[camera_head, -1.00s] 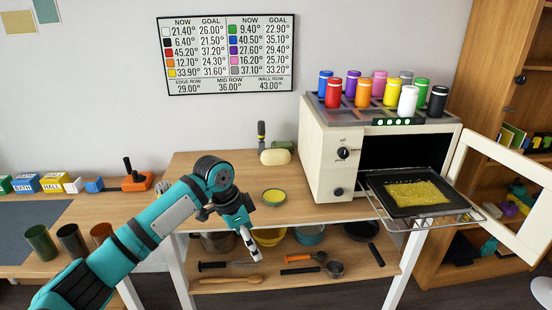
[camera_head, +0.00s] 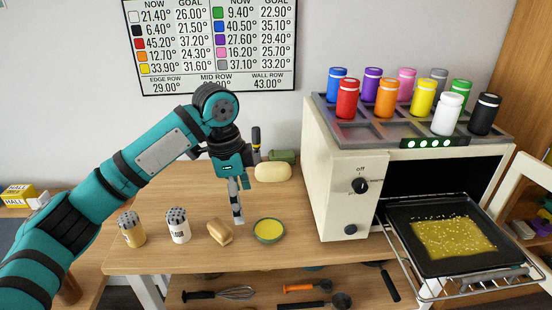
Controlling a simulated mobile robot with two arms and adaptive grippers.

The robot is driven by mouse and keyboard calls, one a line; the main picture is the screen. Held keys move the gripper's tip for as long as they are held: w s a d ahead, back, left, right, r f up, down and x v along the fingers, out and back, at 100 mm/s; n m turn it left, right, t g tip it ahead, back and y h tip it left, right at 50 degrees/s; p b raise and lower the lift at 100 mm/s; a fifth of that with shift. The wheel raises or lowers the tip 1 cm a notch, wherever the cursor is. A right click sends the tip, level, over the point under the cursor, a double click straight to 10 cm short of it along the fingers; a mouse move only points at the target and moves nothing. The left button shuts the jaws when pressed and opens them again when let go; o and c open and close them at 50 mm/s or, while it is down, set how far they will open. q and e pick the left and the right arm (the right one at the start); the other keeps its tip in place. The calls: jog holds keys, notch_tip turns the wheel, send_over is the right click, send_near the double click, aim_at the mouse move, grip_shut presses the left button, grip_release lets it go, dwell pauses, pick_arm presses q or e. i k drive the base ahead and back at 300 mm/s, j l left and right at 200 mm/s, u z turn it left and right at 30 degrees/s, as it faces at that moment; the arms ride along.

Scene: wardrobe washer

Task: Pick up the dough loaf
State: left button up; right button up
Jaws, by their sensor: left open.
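A pale cream, rounded loaf (camera_head: 273,172) that looks like the dough lies at the back of the wooden counter (camera_head: 180,260). A smaller tan loaf (camera_head: 220,232) lies nearer the front edge. I cannot tell for certain which one is the dough loaf. My left gripper (camera_head: 237,208) points down over the counter, open and with nothing seen in it. In the picture its fingers are left of and below the cream loaf, and just above and right of the tan loaf. My right gripper is not in view.
A green bowl with yellow contents (camera_head: 269,231) sits right of the tan loaf. Two shakers (camera_head: 178,226) stand to its left. The oven (camera_head: 340,180), with coloured jars on top and a tray (camera_head: 440,235) pulled out, bounds the right. A dark-handled tool (camera_head: 256,140) stands behind.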

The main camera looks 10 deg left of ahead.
aim_at(270, 171)
jog(key=i, duration=1.15)
